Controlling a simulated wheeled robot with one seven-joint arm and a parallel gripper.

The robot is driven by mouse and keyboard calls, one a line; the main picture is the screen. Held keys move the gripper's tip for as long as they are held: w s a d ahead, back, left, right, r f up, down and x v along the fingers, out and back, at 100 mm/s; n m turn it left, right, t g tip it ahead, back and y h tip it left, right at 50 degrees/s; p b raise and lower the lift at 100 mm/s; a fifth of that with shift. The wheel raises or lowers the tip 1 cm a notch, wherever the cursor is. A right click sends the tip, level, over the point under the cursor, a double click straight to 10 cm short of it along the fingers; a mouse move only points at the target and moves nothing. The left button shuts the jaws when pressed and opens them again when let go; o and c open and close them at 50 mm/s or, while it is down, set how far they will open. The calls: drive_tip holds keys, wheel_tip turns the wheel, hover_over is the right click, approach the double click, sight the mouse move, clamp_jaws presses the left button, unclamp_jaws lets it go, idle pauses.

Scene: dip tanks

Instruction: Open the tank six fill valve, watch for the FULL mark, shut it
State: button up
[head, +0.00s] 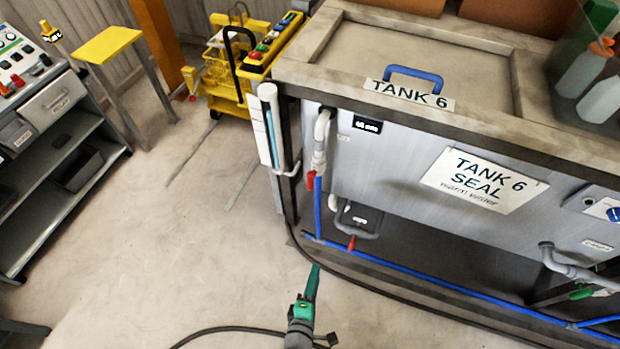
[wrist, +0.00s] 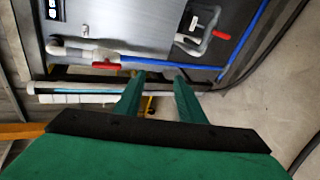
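Tank 6 (head: 345,165) stands on the right in the head view. At its left front corner a grey-white pipe carries a red valve handle (head: 310,180), with a blue pipe below; this handle also shows in the wrist view (wrist: 107,66). A second red handle (head: 351,243) sits lower, by a bent grey pipe. No fill label is legible on either. An upright sight tube (head: 270,125) with blue inside is at the tank's corner; I cannot read a FULL mark. My gripper (head: 314,270) is open and empty, below and apart from both handles. Its green fingers (wrist: 160,78) stand apart.
A black hose (head: 400,312) lies across the floor in front of the tank. A green handle (head: 581,294) is at the tank's lower right. A yellow cart (head: 225,75), yellow stool (head: 106,44) and grey shelf bench (head: 60,180) stand left. The floor between is clear.

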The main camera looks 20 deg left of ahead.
drive_tip(key=w+a+n+t+h, duration=0.1)
drive_tip(key=w+a+n, duration=0.3)
drive_tip(key=w+n, duration=0.4)
drive_tip(key=n+t+h, duration=0.1)
drive_tip(key=n+t, duration=0.3)
drive_tip(key=n, duration=0.3)
approach(309, 182)
drive_tip(key=w, duration=1.1)
drive_tip(key=shift+d+r, duration=0.2)
drive_tip(key=shift+r, duration=0.15)
clamp_jaws()
